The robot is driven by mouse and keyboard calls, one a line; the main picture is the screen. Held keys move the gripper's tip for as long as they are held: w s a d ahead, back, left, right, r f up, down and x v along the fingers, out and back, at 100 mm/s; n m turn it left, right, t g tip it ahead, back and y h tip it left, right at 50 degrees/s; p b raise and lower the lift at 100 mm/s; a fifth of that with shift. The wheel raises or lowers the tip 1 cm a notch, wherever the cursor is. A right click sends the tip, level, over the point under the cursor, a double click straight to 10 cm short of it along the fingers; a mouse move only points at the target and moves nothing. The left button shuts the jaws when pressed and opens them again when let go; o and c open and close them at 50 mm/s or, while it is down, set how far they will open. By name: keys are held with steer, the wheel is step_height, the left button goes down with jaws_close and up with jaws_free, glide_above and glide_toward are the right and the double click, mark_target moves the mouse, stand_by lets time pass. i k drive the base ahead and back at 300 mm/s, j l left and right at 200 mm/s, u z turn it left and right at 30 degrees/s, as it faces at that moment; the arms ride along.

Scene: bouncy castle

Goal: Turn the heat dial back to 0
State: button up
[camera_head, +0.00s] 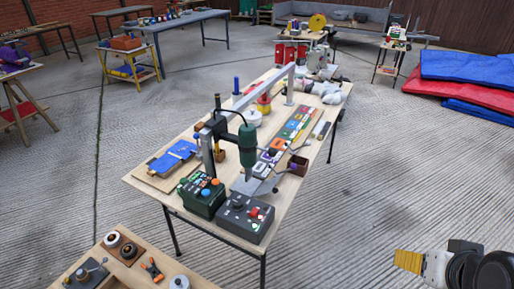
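A dark grey control box (245,217) sits at the near end of the long wooden table (222,229). It carries a black dial (237,203) and a red knob (254,212); their markings and pointer positions are too small to read. Beside it on the left is a dark green box (203,198) with orange and blue buttons or knobs. I cannot tell for certain which control is the heat dial. My gripper (408,261), seemingly the yellow ribbed end of my arm, is at the lower right. It is over the floor, well apart from the table and boxes. Its opening is not clear.
A green upright tool on a metal frame (247,140) stands just behind the boxes. A blue sheet (173,156) lies left, and a brown open box (298,166) stands right. A smaller table (195,276) is at the lower left. Floor right of the long table is clear.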

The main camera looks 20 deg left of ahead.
mark_target(237, 207)
steer(key=u, duration=1.35)
